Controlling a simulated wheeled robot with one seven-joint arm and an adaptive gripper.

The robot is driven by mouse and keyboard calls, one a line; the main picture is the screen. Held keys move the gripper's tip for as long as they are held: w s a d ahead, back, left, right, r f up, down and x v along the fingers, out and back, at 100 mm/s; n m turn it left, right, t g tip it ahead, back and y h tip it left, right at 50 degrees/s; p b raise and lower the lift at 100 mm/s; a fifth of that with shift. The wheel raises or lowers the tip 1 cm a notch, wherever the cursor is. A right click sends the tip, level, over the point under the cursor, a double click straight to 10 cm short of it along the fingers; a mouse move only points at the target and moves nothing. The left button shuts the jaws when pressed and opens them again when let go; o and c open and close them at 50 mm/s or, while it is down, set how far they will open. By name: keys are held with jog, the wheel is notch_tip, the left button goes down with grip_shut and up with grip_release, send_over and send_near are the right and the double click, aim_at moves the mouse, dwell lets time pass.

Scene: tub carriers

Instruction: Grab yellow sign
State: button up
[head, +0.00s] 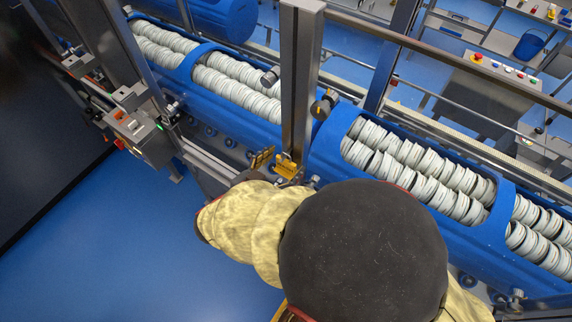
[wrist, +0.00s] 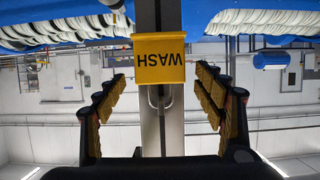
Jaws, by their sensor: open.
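The sign is not gripped. In the head view my arm hides most of the gripper, with dark and yellow finger parts showing just left of the sign.
The grey post (head: 300,80) rises behind the sign. Blue tub carriers (head: 335,150) filled with pale rolled pieces stand to both sides. A control box (head: 140,130) is on the frame at left. Blue floor at lower left is clear.

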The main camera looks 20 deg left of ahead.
jog(key=c, duration=1.1)
jog(key=shift+c, duration=0.7)
jog(key=shift+r, duration=0.1)
